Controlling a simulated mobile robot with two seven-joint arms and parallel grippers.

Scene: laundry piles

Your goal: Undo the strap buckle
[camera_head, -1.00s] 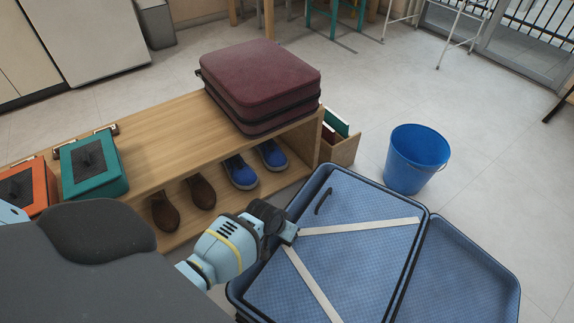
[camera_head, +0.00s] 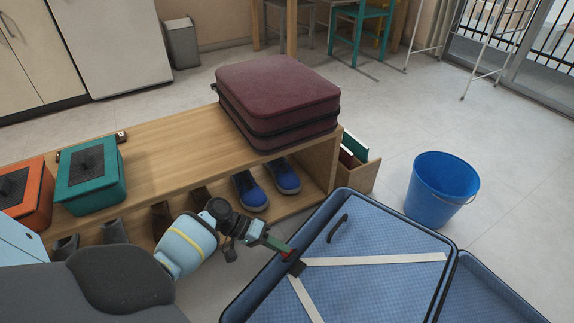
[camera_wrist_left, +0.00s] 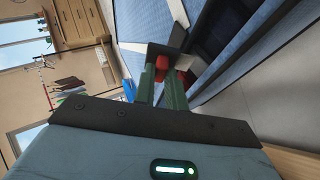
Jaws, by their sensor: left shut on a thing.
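The open blue suitcase (camera_head: 385,295) lies at the lower right in the head view. Pale straps, one running right (camera_head: 375,260) and one running down (camera_head: 306,300), meet at a small dark buckle (camera_head: 296,267) near its left edge. My left gripper (camera_head: 284,254) reaches in from the left, its fingers shut on the buckle. My right gripper is not in view.
A wooden bench (camera_head: 180,150) holds a maroon suitcase (camera_head: 280,98), a teal box (camera_head: 90,178) and an orange box (camera_head: 25,195). Shoes (camera_head: 250,190) sit underneath. A blue bucket (camera_head: 440,190) stands on open floor beyond the suitcase.

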